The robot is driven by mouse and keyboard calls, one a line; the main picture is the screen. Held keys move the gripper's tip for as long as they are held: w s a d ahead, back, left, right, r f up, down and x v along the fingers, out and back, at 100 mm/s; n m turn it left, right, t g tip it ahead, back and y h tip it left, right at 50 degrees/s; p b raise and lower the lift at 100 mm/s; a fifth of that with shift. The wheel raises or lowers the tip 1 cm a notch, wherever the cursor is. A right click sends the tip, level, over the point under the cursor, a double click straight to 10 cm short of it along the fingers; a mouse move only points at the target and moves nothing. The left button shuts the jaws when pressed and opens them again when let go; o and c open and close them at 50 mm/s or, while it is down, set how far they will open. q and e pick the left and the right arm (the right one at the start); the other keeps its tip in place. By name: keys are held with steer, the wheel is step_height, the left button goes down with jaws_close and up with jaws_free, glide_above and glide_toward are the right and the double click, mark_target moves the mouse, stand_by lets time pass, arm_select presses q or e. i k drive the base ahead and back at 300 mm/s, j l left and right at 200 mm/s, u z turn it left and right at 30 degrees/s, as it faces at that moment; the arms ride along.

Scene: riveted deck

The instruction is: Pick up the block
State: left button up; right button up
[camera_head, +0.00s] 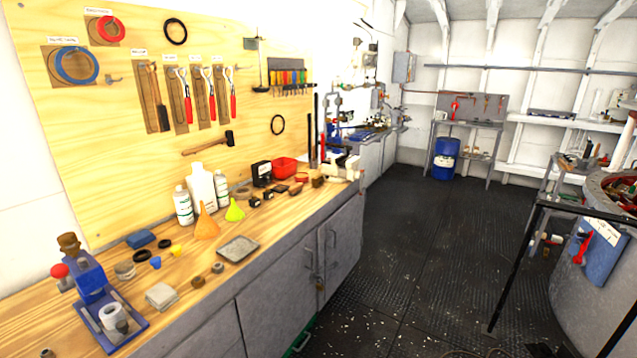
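Several block-like things lie on the wooden workbench (200,305), and I cannot tell which one is the block. A blue block-shaped piece (140,239) lies near the bench's back edge at the left. A pale grey squarish piece (161,296) lies nearer the front. A small brown block (318,181) sits at the far end by the vise (343,166). Neither of my grippers can be made out in the head view.
A blue press-like stand (95,290) is at the left end of the bench. Cabinets are below. The dark floor (420,250) is open to the right. A black-framed table (540,210) stands at the right.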

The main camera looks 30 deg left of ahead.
mark_target(317, 180)
steer(key=i+u, duration=0.1)
steer(key=u, duration=0.35)
steer(key=i+u, duration=0.15)
steer(key=u, duration=0.35)
steer(key=i+l+u, duration=0.1)
steer(key=u, duration=0.35)
steer(key=i+l+u, duration=0.1)
steer(key=u, duration=0.4)
steer(key=l+u, duration=0.15)
steer(key=u, duration=0.3)
steer(key=i+l+u, duration=0.35)
steer(key=l, duration=0.9)
steer(key=l+u, duration=0.4)
steer(key=l, duration=0.85)
steer(key=k+l+u, duration=0.15)
steer(key=l+u, duration=0.2)
steer(key=l, duration=0.95)
